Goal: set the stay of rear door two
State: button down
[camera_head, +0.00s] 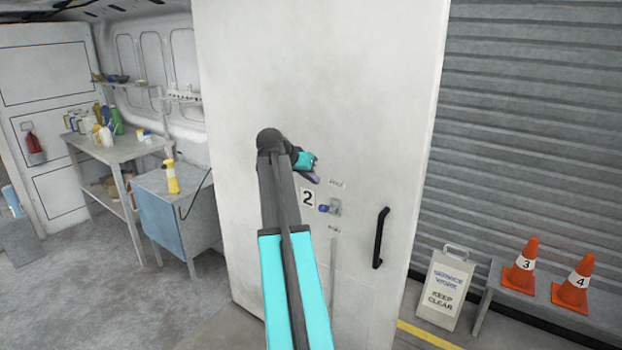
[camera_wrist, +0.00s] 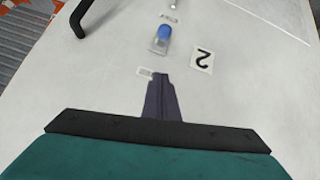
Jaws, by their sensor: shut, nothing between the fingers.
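Rear door two is a large white door panel (camera_head: 330,70) marked with a "2" label (camera_head: 307,198). It also fills the wrist view (camera_wrist: 240,100), where the label (camera_wrist: 201,60) is upside down. The stay has a small blue knob (camera_head: 323,208) on a metal plate (camera_head: 335,207), just right of the label. The knob (camera_wrist: 165,31) shows beyond my fingertips in the wrist view. A black handle (camera_head: 380,238) is farther right on the door. My gripper (camera_head: 314,179) is shut and empty, above the knob and apart from it. Its fingers (camera_wrist: 160,80) point toward the knob in the wrist view.
A grey shutter (camera_head: 540,100) is right of the door. A "keep clear" sign (camera_head: 445,285) and a low bench with orange cones (camera_head: 521,265) stand there. A blue cabinet (camera_head: 165,220) with a yellow spray bottle (camera_head: 172,177) and a shelf with bottles are at left.

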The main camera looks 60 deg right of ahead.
jog(key=p, duration=0.2)
send_over(327, 209)
jog(key=w+d, duration=0.2)
jog(key=w, duration=0.1)
notch_tip(327, 209, down, 5)
jog(key=shift+s+a+f+p, duration=0.15)
jog(key=shift+a+f+p, duration=0.25)
jog(key=shift+f, duration=0.25)
jog(key=shift+s+a+f+p, duration=0.15)
jog(key=shift+a+f+p, duration=0.2)
jog(key=shift+f, duration=0.3)
jog(key=shift+s+a+f+p, duration=0.15)
jog(key=shift+a+f+p, duration=0.15)
jog(key=shift+a+f, duration=0.25)
jog(key=shift+d+f, duration=0.1)
jog(key=shift+d, duration=0.05)
jog(key=shift+s+f, duration=0.1)
jog(key=shift+s+f+b, duration=0.1)
jog(key=shift+b, duration=0.5)
